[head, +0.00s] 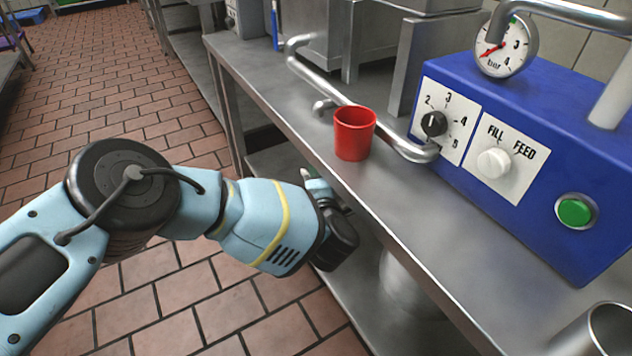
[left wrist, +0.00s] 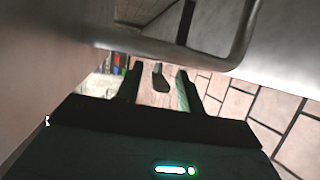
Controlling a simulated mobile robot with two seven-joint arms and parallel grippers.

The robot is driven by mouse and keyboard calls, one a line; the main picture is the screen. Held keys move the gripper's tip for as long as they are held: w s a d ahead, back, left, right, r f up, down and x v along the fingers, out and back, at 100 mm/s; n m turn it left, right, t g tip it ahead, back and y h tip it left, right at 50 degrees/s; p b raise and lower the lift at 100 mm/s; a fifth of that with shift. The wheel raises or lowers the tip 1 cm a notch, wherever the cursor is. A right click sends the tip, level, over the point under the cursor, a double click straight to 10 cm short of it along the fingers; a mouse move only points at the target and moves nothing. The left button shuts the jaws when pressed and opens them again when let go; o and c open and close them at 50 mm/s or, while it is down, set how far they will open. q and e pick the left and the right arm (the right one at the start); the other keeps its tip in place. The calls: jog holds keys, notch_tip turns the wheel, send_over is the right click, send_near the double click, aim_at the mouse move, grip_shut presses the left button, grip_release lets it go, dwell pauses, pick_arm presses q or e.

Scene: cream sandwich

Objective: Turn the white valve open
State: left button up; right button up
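The white valve knob (head: 495,163) sits on a white plate marked FILL and FEED, on the front of the blue machine (head: 545,215). I cannot tell which word it points to. My left gripper (head: 322,190) is at the front edge of the steel counter, left of and well apart from the knob, and partly hidden by its own wrist. In the left wrist view my left gripper (left wrist: 160,88) has its two dark fingers apart, with no held object evident between them. The knob is not recognisable there. My right gripper is not in view.
A red cup (head: 354,134) stands on the counter (head: 410,200) between my left gripper and the machine. A bent metal pipe (head: 335,88) runs behind it. The machine also has a black numbered dial (head: 433,124), a green button (head: 575,212) and a gauge (head: 503,47).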

pick_arm(q)
jog(key=p+v, duration=0.2)
jog(key=v, duration=0.5)
jog(key=shift+s+p, duration=0.35)
jog(key=shift+s, duration=0.05)
jog(key=shift+d, duration=0.1)
